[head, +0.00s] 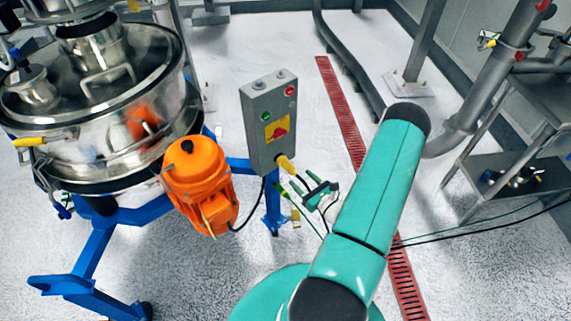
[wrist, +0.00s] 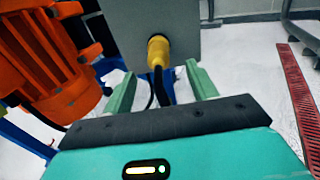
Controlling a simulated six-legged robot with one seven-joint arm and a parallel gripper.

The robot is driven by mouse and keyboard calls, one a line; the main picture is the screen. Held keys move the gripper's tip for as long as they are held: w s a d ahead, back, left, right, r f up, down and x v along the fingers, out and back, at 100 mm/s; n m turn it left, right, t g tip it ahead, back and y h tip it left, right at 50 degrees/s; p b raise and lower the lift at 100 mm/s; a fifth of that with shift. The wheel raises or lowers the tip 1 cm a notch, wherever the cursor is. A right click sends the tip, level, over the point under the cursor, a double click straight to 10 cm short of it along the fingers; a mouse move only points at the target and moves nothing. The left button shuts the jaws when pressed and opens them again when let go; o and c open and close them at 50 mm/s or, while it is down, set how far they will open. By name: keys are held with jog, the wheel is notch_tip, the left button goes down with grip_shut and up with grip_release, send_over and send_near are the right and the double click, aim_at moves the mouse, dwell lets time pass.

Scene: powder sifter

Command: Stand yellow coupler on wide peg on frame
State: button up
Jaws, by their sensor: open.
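The yellow coupler (head: 286,165) sits at the lower end of the grey control box, with a dark cable running from it. In the wrist view the yellow coupler (wrist: 158,51) lies ahead of my gripper (wrist: 161,76), roughly centred between its two green fingers. The fingers are apart, with nothing gripped between them. The blue frame (head: 92,254) stands under the sifter at left. I cannot make out the wide peg on it.
An orange motor (head: 199,181) is close on the left. The steel sifter (head: 95,150) is farther left. A metal rack (head: 500,165) stands at right. The pale floor beyond the box is mostly clear.

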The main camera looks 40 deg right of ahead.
aim_at(296, 175)
jog(key=shift+w+d, duration=0.1)
jog(key=shift+w, duration=4.5)
jog(key=shift+w, duration=0.1)
jog(key=shift+c, duration=0.2)
grip_shut()
jog(key=shift+s, duration=3.1)
